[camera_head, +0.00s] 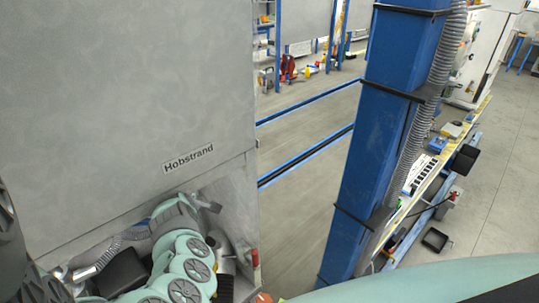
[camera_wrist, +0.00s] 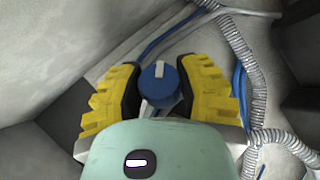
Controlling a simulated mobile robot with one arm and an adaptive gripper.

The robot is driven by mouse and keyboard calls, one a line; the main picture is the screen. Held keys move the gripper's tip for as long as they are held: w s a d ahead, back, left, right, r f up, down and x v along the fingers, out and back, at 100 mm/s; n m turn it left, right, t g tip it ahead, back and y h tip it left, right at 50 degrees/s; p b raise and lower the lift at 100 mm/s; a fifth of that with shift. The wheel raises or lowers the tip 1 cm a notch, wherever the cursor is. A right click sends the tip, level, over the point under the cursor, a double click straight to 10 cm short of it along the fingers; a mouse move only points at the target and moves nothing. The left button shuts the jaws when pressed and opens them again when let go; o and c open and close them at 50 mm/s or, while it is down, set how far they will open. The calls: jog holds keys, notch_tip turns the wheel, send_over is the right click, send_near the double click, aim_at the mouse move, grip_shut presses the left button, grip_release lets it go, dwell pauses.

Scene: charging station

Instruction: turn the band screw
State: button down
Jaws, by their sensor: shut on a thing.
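In the wrist view a round blue knob with a raised white bar across its top (camera_wrist: 158,82), which I take to be the band screw, sits in the middle. My gripper (camera_wrist: 161,76) has two yellow stepped fingers with black inner pads. They are shut on the blue knob, one pad on each side of it. The white bar stands nearly upright in the picture. In the head view my arm reaches into the open lower part of the grey cabinet (camera_head: 120,120); the knob and fingertips cannot be made out there.
In the wrist view a grey corrugated hose (camera_wrist: 247,70) and blue cables (camera_wrist: 180,32) run close to the right finger. Grey walls enclose the space. In the head view a blue post (camera_head: 383,110) stands right of the cabinet, with a cluttered bench (camera_head: 430,180) beyond. Floor between is clear.

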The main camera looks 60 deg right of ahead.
jog(key=c, duration=0.6)
grip_release()
jog(key=shift+o, duration=0.2)
jog(key=shift+r, duration=0.1)
jog(key=shift+s+a+r, duration=0.25)
jog(key=shift+s+r, duration=0.05)
jog(key=s+a+r, duration=0.2)
jog(key=s+a, duration=0.8)
jog(key=s, duration=0.1)
jog(key=shift+s+a, duration=0.15)
jog(key=shift+a, duration=0.05)
